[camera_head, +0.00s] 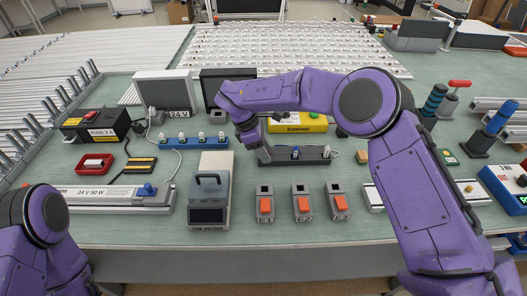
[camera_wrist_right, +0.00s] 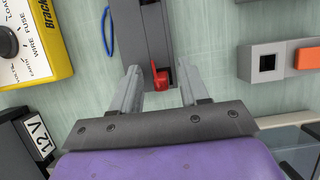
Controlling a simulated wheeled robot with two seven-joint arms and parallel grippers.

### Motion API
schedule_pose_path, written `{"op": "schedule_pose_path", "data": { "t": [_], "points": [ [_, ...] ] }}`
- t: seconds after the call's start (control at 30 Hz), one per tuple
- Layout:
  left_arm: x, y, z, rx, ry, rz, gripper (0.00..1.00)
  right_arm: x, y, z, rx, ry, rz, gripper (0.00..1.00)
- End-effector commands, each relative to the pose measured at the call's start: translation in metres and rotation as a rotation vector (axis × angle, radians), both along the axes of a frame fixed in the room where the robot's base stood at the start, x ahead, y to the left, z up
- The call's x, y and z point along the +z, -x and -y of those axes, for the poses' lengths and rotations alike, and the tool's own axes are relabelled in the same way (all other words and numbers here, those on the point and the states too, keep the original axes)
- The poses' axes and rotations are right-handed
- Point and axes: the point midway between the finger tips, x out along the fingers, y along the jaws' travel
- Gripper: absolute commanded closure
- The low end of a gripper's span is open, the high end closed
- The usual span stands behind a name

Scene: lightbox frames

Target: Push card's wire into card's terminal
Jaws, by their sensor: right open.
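A dark grey strip-shaped unit (camera_head: 310,156) lies on the bench in the head view; I cannot tell for sure that it is the card. It also shows in the wrist view (camera_wrist_right: 146,32), with a red lever-like part (camera_wrist_right: 160,76) at its near end. My right gripper (camera_wrist_right: 159,75) is open, its two fingers apart on either side of the red part; contact cannot be told. In the head view my right gripper (camera_head: 253,146) is at the strip's left end, partly hidden by the arm. A blue wire loop (camera_wrist_right: 106,30) lies beside the strip. My left gripper is out of view.
A yellow box (camera_head: 305,124) stands behind the strip. Several grey switches with orange rockers (camera_head: 303,204) stand in front. A grey meter (camera_head: 209,192) is to the left, below a blue lamp strip (camera_head: 168,143). A 12 V block (camera_wrist_right: 30,140) is at the wrist view's lower left.

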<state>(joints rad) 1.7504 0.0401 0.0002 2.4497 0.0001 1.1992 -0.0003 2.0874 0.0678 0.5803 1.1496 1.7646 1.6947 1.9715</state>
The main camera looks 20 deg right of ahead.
Motion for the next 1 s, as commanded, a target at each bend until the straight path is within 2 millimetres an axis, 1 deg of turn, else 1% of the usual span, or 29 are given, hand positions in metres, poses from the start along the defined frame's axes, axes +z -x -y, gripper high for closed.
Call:
{"op": "schedule_pose_path", "data": {
  "t": [0.13,0.17,0.2,0.27,0.3,0.77,0.87,0.97,1.0],
  "points": [
    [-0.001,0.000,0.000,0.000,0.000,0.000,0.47,0.000,0.000,0.000,0.000,0.000,0.000,0.55],
    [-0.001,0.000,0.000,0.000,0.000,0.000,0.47,0.000,0.000,0.000,0.000,0.000,0.000,0.65],
    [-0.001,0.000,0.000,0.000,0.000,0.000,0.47,0.000,0.000,0.000,0.000,0.000,0.000,0.78],
    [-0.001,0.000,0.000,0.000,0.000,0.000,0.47,0.000,0.000,0.000,0.000,0.000,0.000,0.98],
    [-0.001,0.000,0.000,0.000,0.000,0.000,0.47,0.000,0.000,0.000,0.000,0.000,0.000,1.00],
    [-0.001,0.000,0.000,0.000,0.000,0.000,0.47,0.002,0.000,0.000,-0.001,0.000,0.001,1.00],
    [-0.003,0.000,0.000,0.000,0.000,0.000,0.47,0.010,-0.001,0.000,-0.001,0.000,0.004,1.00],
    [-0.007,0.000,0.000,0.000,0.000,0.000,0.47,0.025,-0.001,-0.001,-0.001,0.000,0.006,1.00],
    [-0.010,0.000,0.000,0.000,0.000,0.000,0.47,0.033,0.000,-0.001,0.000,-0.002,0.005,1.00]
  ]
}}
